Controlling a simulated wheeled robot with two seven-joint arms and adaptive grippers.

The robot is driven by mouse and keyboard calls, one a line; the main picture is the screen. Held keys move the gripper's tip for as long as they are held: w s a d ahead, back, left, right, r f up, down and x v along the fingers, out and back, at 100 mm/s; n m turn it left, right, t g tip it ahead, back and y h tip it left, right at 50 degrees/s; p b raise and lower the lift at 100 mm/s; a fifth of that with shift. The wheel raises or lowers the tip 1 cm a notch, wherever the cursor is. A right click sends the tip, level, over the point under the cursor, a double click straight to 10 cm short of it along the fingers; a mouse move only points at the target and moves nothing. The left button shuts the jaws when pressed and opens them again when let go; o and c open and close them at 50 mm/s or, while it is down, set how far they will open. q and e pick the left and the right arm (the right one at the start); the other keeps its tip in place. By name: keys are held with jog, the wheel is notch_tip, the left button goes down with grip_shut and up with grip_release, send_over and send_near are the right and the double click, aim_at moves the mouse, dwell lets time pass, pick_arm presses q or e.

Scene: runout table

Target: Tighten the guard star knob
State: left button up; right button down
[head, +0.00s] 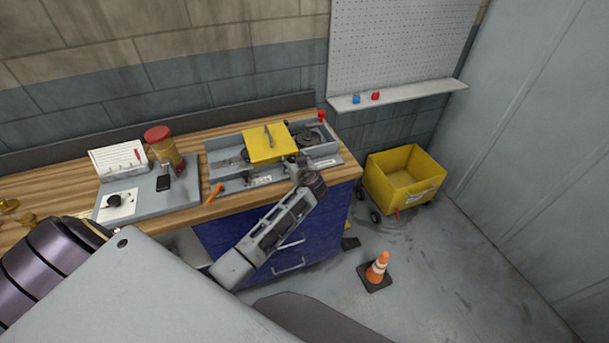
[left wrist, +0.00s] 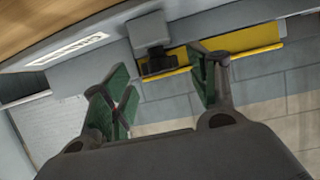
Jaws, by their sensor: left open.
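The yellow guard (head: 266,144) sits over the grey runout fixture (head: 222,178) on the wooden bench. My left gripper (head: 299,164) is at the fixture's front edge, just right of the guard, and hides part of it. In the left wrist view the green-padded jaws (left wrist: 158,66) are open. A dark knob-like part (left wrist: 158,63) on a grey block (left wrist: 150,32) shows between and beyond them, beside the yellow guard (left wrist: 235,42). I cannot tell whether it is the star knob or whether a jaw touches it. My right gripper is not in view.
Left of the fixture are a red-lidded jar (head: 165,150), a grey board (head: 170,200) and an orange-handled item (head: 215,193). A red knob (head: 322,116) is at the fixture's back right. A yellow cart (head: 376,181) and a cone (head: 377,268) stand on the floor.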

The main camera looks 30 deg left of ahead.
pick_arm(q)
jog(key=b+v, duration=0.2)
jog(key=v, duration=1)
jog(key=shift+s+d+r+b, duration=0.15)
jog(key=shift+s+r+b, duration=0.05)
jog(key=shift+s+b, duration=0.15)
